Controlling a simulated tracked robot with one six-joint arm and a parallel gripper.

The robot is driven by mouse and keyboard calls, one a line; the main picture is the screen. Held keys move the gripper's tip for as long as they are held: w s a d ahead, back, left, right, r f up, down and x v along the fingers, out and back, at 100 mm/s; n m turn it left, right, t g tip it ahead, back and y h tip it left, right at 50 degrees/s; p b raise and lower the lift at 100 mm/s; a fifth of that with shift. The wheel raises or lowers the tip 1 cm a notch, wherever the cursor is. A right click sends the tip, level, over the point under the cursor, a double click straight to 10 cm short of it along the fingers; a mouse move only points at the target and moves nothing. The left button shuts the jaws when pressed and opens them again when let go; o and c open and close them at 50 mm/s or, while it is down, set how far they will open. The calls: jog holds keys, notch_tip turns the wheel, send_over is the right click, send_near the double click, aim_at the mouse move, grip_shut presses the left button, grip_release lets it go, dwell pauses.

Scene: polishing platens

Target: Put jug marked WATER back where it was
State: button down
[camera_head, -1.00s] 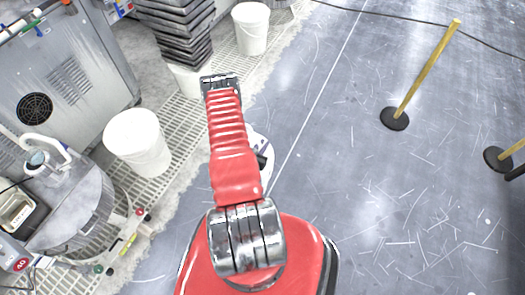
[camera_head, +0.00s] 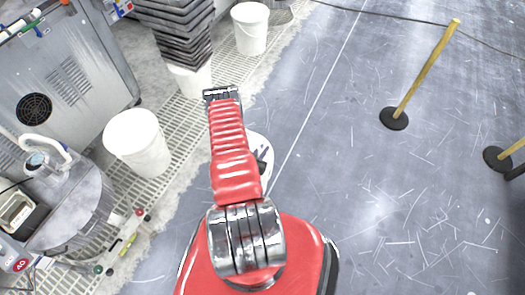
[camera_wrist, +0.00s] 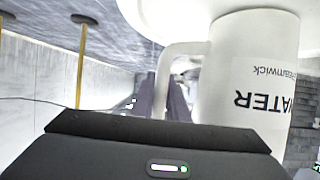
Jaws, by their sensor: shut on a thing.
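The white jug (camera_wrist: 238,100) stands large at the right in the wrist view, with the dark word WATER upside down on its side because the view is inverted. Its handle (camera_wrist: 165,72) points left. My gripper (camera_wrist: 170,103) is shut on the jug at the handle, its dark fingers partly behind the black wrist housing. In the head view my gripper is hidden beyond the red arm, and I cannot make out the jug for sure. A white round surface (camera_wrist: 165,16) lies at the jug's base; I cannot tell whether they touch.
A white bucket (camera_head: 138,145) stands on the grating at left; another (camera_head: 250,30) is farther back. Dark stacked trays (camera_head: 178,35) rise beside it. A grey round machine (camera_head: 65,200) is at lower left. Yellow posts (camera_head: 430,65) stand at right.

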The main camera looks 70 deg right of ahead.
jog(key=c, duration=1.7)
grip_release()
jog(key=shift+c, duration=0.2)
jog(key=v, duration=1.2)
